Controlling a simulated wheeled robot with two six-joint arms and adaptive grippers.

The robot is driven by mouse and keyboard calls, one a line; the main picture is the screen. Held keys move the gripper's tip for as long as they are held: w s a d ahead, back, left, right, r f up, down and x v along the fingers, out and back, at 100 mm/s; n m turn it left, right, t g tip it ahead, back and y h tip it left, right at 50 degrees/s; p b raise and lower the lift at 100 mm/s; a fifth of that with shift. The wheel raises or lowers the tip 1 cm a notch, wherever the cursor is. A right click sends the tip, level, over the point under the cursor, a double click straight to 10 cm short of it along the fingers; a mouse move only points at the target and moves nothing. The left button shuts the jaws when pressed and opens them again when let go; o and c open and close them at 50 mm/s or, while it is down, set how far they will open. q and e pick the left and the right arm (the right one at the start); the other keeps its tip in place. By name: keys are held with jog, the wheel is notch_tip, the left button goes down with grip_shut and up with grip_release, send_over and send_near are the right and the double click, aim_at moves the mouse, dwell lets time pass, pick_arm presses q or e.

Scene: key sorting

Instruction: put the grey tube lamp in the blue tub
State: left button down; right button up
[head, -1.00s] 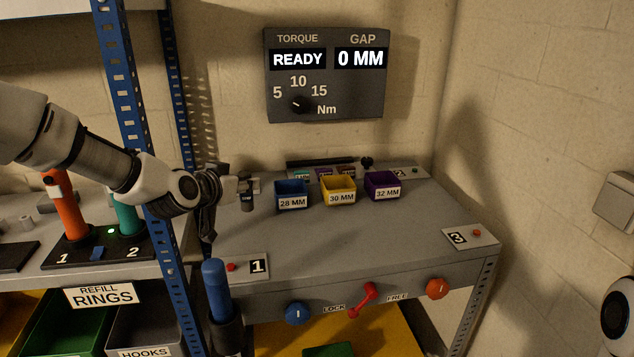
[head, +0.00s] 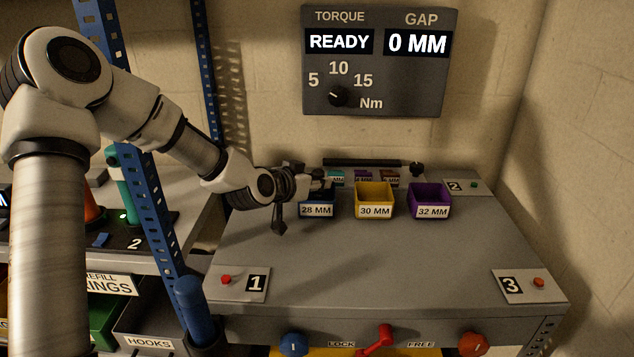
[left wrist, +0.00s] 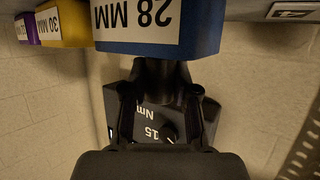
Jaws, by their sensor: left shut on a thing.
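The blue tub (head: 317,210), labelled 28 MM, stands on the grey bench at the left of a row of tubs. It also shows upside down at the top of the left wrist view (left wrist: 205,30). My left gripper (head: 322,184) is at the tub's upper edge, reaching over it from the left. It is shut on the grey tube lamp (left wrist: 160,72), a dark piece of which shows between the fingers in the left wrist view. The lamp's far end is hidden behind the tub's wall, and I cannot tell how deep it sits. My right gripper is out of view.
A yellow tub (head: 374,201) and a purple tub (head: 430,202) stand close on the right. A dark bar (head: 365,162) lies behind them. A blue shelf post (head: 155,220) rises left of the bench. The bench's front middle is clear.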

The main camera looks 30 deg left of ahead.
pick_arm(q)
jog(key=shift+s+r, duration=0.1)
jog(key=c, duration=0.9)
grip_release()
jog(key=shift+r, duration=0.1)
jog(key=p+v, duration=0.6)
jog(key=v, duration=0.6)
